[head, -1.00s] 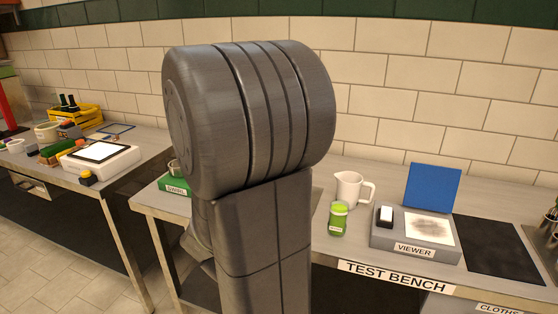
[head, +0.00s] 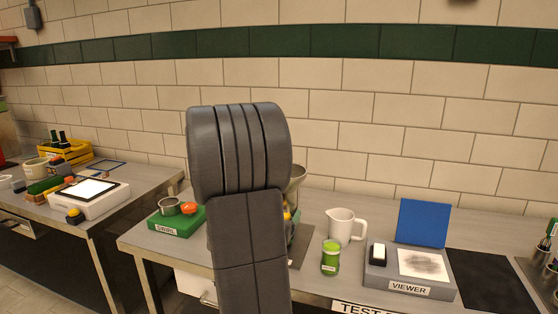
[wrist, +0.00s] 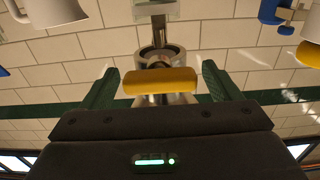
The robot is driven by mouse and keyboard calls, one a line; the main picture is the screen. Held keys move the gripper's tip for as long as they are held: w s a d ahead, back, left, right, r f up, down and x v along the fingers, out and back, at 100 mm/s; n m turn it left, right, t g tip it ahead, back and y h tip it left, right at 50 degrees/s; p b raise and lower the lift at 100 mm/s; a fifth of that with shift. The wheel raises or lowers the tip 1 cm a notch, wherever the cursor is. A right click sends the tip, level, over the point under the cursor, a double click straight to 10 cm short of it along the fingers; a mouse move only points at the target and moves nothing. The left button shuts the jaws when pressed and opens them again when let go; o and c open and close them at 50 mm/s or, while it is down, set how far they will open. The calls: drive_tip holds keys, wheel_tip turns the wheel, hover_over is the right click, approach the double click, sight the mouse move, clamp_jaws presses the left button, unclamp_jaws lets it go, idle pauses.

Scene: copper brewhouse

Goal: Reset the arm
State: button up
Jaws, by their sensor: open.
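My gripper (wrist: 159,68) shows in the wrist view with its two dark green fingers spread apart. A yellow cylinder on a metal fixture appears in the space between the fingers; I cannot tell its distance, and no finger visibly touches it. In the head view my grey arm stands upright in the middle, and my gripper is hidden. Behind the arm, a metal funnel-shaped part (head: 296,177) is partly covered.
A left table carries a white light box (head: 90,200). A tiled wall stands behind.

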drive_tip(key=shift+s, duration=0.1)
drive_tip(key=v, duration=1.4)
drive_tip(key=x, duration=1.3)
drive_tip(key=shift+w+d, duration=0.15)
drive_tip(key=shift+w, duration=0.25)
drive_tip(key=shift+w+r+p, duration=0.2)
drive_tip(key=shift+w+p, duration=0.1)
drive_tip(key=shift+p, duration=0.1)
drive_tip(key=shift+s+n+p, duration=0.1)
drive_tip(key=shift+n+p, duration=0.85)
drive_tip(key=shift+n, duration=0.05)
drive_tip(key=n+p, duration=0.3)
drive_tip(key=p, duration=0.2)
drive_tip(key=shift+n, duration=0.4)
drive_tip(key=b+v, duration=0.2)
drive_tip(key=v, duration=1.2)
drive_tip(key=shift+b, duration=0.3)
drive_tip(key=shift+f, duration=0.2)
